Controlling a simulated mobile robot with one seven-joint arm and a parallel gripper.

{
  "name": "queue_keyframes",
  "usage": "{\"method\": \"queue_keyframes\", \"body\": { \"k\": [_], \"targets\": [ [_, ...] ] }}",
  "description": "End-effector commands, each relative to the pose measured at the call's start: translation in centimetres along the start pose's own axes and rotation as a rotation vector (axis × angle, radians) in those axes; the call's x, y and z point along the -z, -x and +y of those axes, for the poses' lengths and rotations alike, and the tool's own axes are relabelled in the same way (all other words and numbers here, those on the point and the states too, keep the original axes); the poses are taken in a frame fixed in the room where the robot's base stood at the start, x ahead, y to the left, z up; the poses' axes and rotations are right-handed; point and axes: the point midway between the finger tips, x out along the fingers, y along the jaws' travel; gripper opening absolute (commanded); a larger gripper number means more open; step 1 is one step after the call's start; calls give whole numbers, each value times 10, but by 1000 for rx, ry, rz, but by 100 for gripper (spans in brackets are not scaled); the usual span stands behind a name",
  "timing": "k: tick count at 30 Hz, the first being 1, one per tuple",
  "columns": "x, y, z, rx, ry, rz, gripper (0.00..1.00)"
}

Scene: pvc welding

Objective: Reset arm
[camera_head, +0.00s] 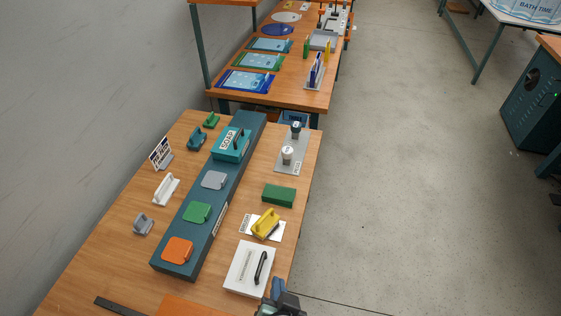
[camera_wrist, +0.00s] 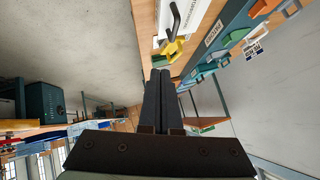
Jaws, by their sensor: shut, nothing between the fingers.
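My gripper (camera_head: 281,296) shows at the bottom edge of the head view, near the front right corner of the wooden workbench (camera_head: 98,262). In the wrist view my gripper (camera_wrist: 161,75) has its two dark fingers together, with nothing between them. The fingers are apart from the objects on the bench.
A long dark teal block (camera_head: 170,246) carries orange, green and grey pads and a teal handled box (camera_head: 231,145). A green block (camera_head: 279,195) and a grey plate with two knobs (camera_head: 290,160) lie to the right. Open floor (camera_head: 420,190) is right of the bench.

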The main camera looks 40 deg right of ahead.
Motion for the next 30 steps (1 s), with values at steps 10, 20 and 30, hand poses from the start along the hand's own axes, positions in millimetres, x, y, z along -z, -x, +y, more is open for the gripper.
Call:
{"method": "queue_keyframes", "body": {
  "k": [10,20,30],
  "targets": [
    [0,15,3,0,0,0,0],
    [44,20,-52,122,46,91,0],
    [192,122,-234,547,224,500,0]
  ]
}}
